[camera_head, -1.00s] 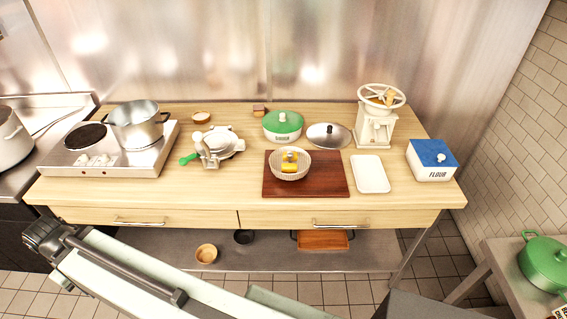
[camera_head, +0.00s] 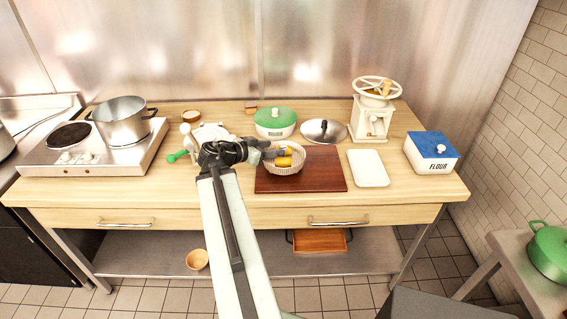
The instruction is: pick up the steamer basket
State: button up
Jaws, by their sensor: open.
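The steamer basket (camera_head: 285,171) is a pale round woven bowl on the dark red-brown board (camera_head: 325,172), near its left side. It holds yellow pieces. My gripper (camera_head: 272,153) is open at the basket's upper left, its jaws pointing right over the rim area. The fingers hide part of the basket's left rim. I cannot tell whether they touch it or straddle it.
Behind the basket stand a green-lidded pot (camera_head: 275,122) and a metal lid (camera_head: 324,131). A white tray (camera_head: 368,168) and a grinder (camera_head: 371,122) are to the right. A press with a green handle (camera_head: 177,156) is left, partly hidden by my arm.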

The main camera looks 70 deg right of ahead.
aim_at(284, 157)
jog(key=shift+b+x, duration=0.55)
jog(key=shift+x, duration=0.75)
jog(key=d, duration=0.1)
jog(key=d+f+b, duration=0.1)
jog(key=s+d+f+b, duration=0.1)
jog(key=shift+d+f, duration=0.25)
jog(key=shift+d, duration=0.05)
jog(key=shift+s+d+f, duration=0.1)
jog(key=shift+s+d, duration=0.05)
jog(key=shift+d, duration=0.15)
grip_shut()
